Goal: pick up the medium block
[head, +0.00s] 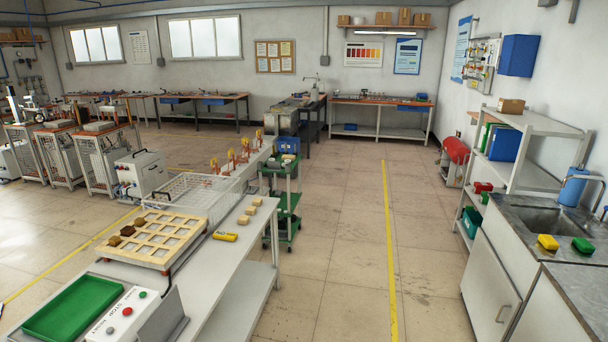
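Several small blocks show on the white table (238,262). Three tan blocks, a far one (257,201), a middle one (250,210) and a near one (243,219), stand in a row at the table's right edge. Three brown blocks, a near one (113,241), a middle one (127,231) and a far one (139,222), sit at the left side of a wooden grid tray (165,260). I cannot tell from their size which is the medium block. Neither of my grippers is in view.
A yellow tool (225,236) lies beside the grid tray. A green tray (72,308) and a button box (124,314) are at the table's near end; a wire basket (196,192) is behind. A green cart (286,202) stands behind right.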

